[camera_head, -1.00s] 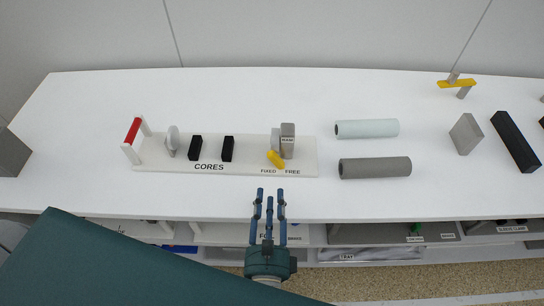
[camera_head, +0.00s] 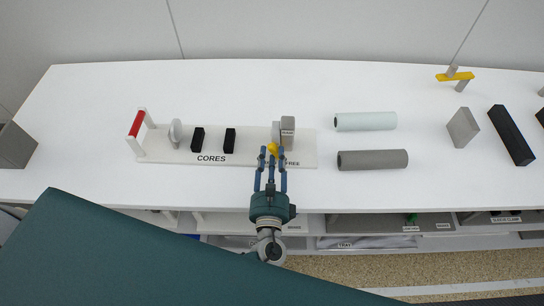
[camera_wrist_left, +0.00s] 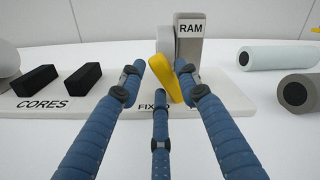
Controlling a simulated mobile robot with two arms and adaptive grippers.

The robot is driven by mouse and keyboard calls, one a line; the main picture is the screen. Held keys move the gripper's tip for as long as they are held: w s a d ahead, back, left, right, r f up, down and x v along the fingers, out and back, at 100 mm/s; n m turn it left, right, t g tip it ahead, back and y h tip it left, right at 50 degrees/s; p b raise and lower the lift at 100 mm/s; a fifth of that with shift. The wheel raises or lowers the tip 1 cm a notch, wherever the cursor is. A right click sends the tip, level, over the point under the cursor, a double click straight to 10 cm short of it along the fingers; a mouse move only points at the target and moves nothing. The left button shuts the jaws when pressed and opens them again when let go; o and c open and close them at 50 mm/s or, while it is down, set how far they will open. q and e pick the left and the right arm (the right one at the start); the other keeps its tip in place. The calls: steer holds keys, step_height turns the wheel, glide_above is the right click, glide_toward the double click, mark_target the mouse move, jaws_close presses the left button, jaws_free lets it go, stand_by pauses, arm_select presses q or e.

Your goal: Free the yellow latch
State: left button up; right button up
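The yellow latch (camera_head: 272,148) sits at the front of the grey RAM block (camera_head: 287,132) on the white CORES board (camera_head: 255,157). In the left wrist view the latch (camera_wrist_left: 165,75) leans, its upper end to the left and its lower end to the right. My left gripper (camera_head: 272,153) has three blue fingers. They are spread apart, with the latch between or just beyond their tips; I cannot tell whether any finger touches it. The fingers partly hide the FIXED label. The FREE label shows just right of them. My right gripper is out of view.
Black cores (camera_head: 229,141) and a red-handled frame (camera_head: 137,124) stand at the board's left. A pale roll (camera_head: 365,121) and a grey roll (camera_head: 372,160) lie to the right. Another yellow piece (camera_head: 455,76) is at the far right. The table front is clear.

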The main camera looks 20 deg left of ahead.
arm_select(q)
jaws_close()
steer(key=shift+d+r+m, duration=0.15)
steer(key=shift+d+m, duration=0.05)
steer(key=shift+m, duration=0.6)
jaws_free()
steer(key=v, duration=1.2)
steer(key=shift+d, duration=0.1)
